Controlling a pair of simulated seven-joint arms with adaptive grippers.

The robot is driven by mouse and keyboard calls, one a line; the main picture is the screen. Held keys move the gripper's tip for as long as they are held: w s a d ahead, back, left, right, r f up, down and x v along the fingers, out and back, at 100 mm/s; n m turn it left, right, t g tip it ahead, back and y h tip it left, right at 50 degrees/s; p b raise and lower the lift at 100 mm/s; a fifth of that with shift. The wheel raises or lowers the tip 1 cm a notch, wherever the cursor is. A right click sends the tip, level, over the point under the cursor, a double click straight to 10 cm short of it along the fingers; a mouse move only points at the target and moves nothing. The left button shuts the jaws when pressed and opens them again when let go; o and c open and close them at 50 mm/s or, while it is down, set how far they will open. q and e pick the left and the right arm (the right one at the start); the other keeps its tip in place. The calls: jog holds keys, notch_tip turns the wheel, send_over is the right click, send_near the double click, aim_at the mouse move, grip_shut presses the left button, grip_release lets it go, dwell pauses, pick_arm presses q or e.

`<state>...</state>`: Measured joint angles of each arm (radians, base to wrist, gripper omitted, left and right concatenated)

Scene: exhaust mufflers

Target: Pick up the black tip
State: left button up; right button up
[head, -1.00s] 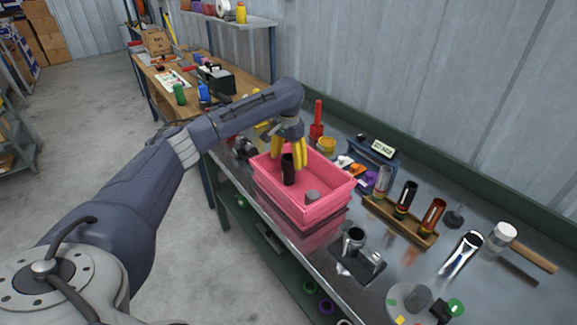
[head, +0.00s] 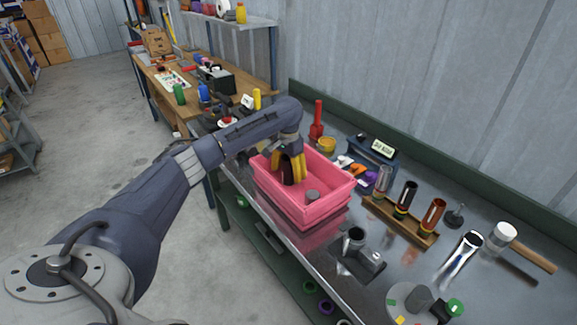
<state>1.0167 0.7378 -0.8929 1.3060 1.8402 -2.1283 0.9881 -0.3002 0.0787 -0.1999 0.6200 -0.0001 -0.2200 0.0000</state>
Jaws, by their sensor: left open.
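A dark, black-looking tip (head: 287,175) stands upright in the pink bin (head: 322,210), partly hidden by my gripper. My left gripper (head: 293,177), with yellow fingers, points down into the bin. It is open, with its fingers around or right beside this tip; contact cannot be told. Another black tip (head: 407,196), with coloured bands near its base, stands in the wooden rack (head: 418,236) to the right of the bin, between a silver tip (head: 383,180) and a copper tip (head: 433,214). My right gripper is not in view.
A short grey piece (head: 312,196) also sits in the bin. A metal fixture (head: 358,250) stands in front of the rack. A red bottle (head: 317,125) stands behind the bin.

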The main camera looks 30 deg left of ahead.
pick_arm(q)
jog(key=c, duration=1.4)
jog(key=shift+o, duration=0.2)
jog(key=shift+r, duration=0.2)
